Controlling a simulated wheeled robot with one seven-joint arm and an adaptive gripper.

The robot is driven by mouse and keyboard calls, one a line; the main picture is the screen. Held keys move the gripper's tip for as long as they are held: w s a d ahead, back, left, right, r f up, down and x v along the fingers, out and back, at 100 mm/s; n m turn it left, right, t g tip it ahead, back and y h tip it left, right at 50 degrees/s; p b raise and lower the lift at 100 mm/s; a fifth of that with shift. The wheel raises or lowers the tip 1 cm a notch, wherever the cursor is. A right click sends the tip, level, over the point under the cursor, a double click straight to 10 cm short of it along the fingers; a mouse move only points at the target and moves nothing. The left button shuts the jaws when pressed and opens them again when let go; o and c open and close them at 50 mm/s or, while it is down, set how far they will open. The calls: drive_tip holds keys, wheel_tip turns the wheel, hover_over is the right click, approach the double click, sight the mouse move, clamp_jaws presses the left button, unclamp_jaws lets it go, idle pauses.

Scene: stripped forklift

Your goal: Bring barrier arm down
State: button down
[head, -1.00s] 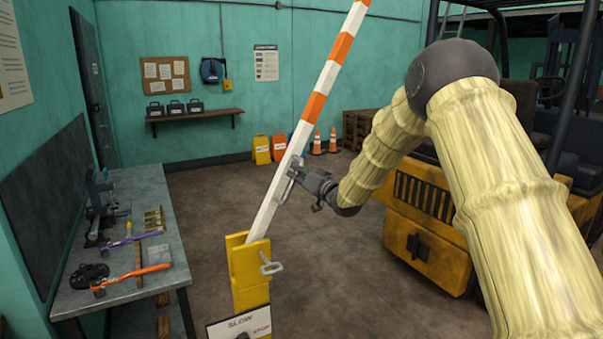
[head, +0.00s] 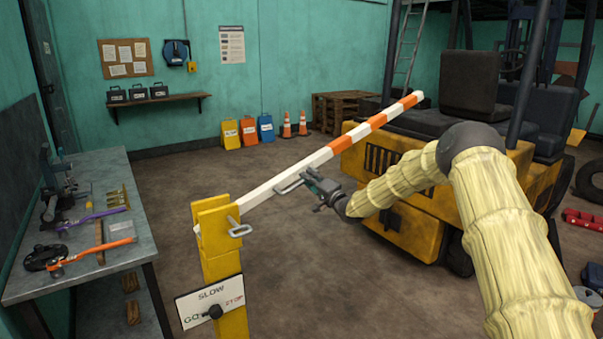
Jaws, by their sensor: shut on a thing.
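The barrier arm (head: 327,153) is a white bar with orange bands. It slants up to the right from the top of a yellow post (head: 221,262), its far end in front of the forklift. A grey handle (head: 294,185) sticks out from its lower white part. My gripper (head: 311,184) is at this handle and shut on it; the fingertips are small in the picture. A grey pin with a loop (head: 238,228) sits at the post's top. A sign (head: 210,301) reading slow, go and stop, with a dark knob, is on the post.
A yellow forklift (head: 413,233) stands behind my arm on the right. A workbench (head: 84,262) with tools is at the left.

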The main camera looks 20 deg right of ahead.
wheel_tip(320, 180, down, 12)
drive_tip(key=d+m+h+b, duration=0.1)
drive_tip(key=m+b, duration=0.3)
drive_tip(key=b, duration=0.2)
drive_tip(key=shift+w+d+m+t, duration=0.2)
drive_tip(key=shift+d+m+t, duration=0.1)
drive_tip(key=shift+d+m, duration=0.1)
drive_tip(key=shift+f, duration=0.1)
drive_tip(key=c, duration=1.6)
unclamp_jaws()
drive_tip(key=shift+o, duration=0.7)
drive_tip(key=shift+w+f, duration=0.1)
drive_tip(key=shift+f, duration=0.05)
drive_tip(key=shift+r, duration=0.2)
